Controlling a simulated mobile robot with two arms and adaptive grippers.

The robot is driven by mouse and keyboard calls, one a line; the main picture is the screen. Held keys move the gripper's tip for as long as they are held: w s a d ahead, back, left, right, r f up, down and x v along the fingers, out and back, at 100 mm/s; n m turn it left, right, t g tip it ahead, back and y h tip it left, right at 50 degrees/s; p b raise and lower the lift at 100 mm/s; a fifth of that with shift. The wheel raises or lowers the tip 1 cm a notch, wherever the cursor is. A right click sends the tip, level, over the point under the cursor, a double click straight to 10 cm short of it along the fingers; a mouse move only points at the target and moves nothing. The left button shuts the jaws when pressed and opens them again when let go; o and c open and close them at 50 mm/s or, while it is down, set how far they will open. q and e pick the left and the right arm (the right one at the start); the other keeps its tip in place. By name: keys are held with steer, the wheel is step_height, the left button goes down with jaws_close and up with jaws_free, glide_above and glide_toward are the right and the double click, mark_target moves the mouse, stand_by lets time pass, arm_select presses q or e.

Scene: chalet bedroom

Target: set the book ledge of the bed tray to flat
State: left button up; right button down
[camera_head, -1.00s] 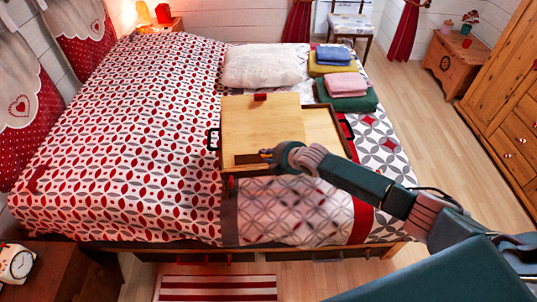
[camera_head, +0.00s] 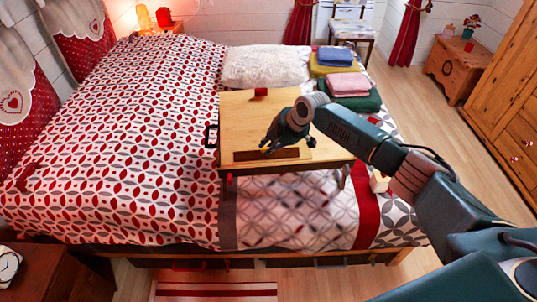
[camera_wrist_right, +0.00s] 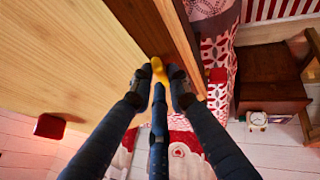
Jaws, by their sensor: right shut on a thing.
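The bed tray (camera_head: 245,115) is light wood and stands on the bed. Its book ledge (camera_head: 293,154) is a dark brown strip along the tray panel's near edge. In the right wrist view the ledge (camera_wrist_right: 183,35) shows as a brown wooden strip beside the pale panel (camera_wrist_right: 60,45). The fingers hide the contact, and I cannot tell the ledge's exact angle. My left gripper is not in view.
A red block (camera_head: 261,92) sits at the panel's far edge. Folded towels (camera_head: 350,85) and a white pillow (camera_head: 265,66) lie behind the tray.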

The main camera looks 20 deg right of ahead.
steer(key=shift+d, duration=0.1)
steer(key=c, duration=1.7)
jaws_free()
steer(key=shift+o, duration=0.2)
steer(key=shift+r, duration=0.1)
steer(key=v, duration=1.1)
steer(key=shift+d+r, duration=0.2)
steer(key=shift+r, duration=0.1)
steer(key=shift+s+f, duration=0.1)
